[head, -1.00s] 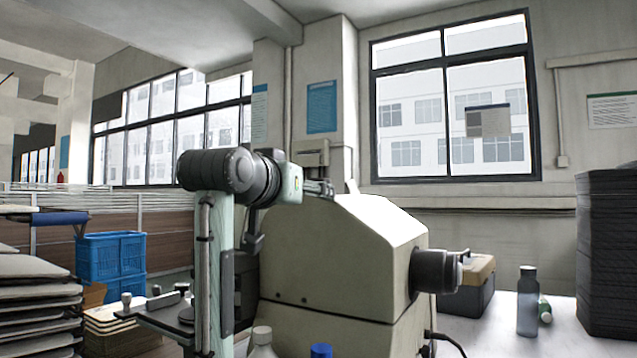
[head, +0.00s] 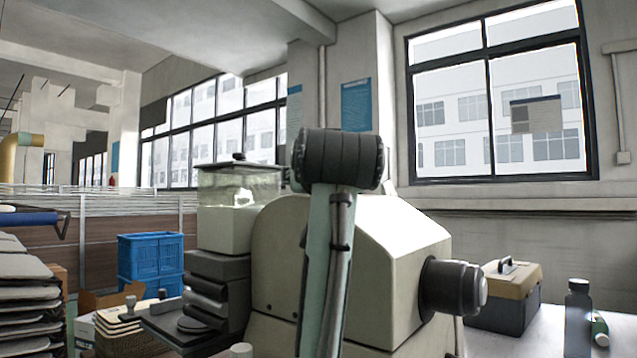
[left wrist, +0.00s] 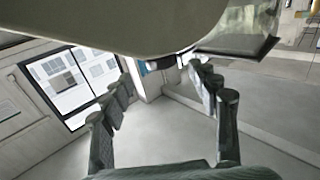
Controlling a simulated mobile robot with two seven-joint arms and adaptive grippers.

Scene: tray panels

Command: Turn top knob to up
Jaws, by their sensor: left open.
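A beige machine (head: 390,265) stands ahead with a clear lidded container (head: 238,190) on its left part. A small dark knob (head: 239,156) sits on top of the lid. Whether this is the task's top knob, and which way any knob points, I cannot tell. In the head view my left arm rises in front of the machine and hides part of its front; the gripper is hidden there. In the left wrist view, which looks upside down, my left gripper (left wrist: 163,78) has its fingers apart with nothing between them. The beige body and glass container (left wrist: 240,28) lie along the top.
A dark cylinder (head: 452,288) sticks out of the machine's right side. A toolbox (head: 505,295) and a dark bottle (head: 578,315) stand to the right. Dark stepped parts and a small platform (head: 180,323) project on the left. Blue crates (head: 150,258) stand behind.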

